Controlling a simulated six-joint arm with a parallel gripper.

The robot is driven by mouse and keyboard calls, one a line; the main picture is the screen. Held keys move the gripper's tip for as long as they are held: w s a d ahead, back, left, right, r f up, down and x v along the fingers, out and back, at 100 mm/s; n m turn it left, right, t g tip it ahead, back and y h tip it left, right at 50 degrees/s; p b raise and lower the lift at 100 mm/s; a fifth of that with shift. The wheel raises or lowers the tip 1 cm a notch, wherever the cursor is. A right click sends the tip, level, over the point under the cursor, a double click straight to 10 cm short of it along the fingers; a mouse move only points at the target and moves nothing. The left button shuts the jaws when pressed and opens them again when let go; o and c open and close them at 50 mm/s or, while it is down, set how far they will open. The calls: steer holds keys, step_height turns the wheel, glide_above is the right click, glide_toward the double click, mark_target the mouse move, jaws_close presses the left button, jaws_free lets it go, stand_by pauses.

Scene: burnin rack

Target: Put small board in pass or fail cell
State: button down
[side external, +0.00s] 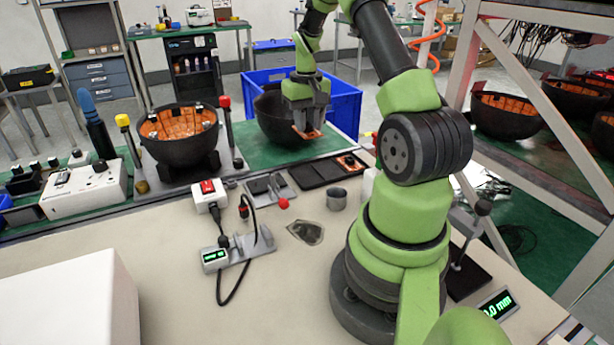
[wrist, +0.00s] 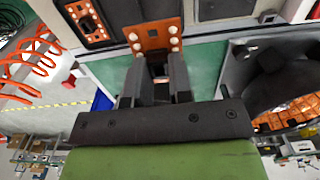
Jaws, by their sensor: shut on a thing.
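My gripper (side external: 307,127) points down, shut on a small orange board (side external: 305,134). In the wrist view the board (wrist: 153,36), with pale round spots at its corners, sticks out past the fingertips (wrist: 157,68). A black two-cell tray (side external: 318,173) lies on the bench, in front of and a little right of the held board in the side view. Its right cell holds another orange board (side external: 351,163), which also shows in the wrist view (wrist: 88,20); its left cell looks empty. The held board is above the green mat (side external: 258,153), apart from the tray. I cannot read pass or fail labels.
A black bowl (side external: 270,112) stands just behind my gripper, before a blue crate (side external: 345,105). Another black bowl with orange boards inside (side external: 180,150) stands on a fixture at left.

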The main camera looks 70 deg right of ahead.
mark_target(306, 175)
step_height(306, 175, down, 12)
stand_by(0.5)
steer(key=shift+f, duration=0.1)
steer(key=c, duration=1.3)
jaws_free()
steer(key=shift+c, duration=0.2)
steer(key=shift+o, duration=0.2)
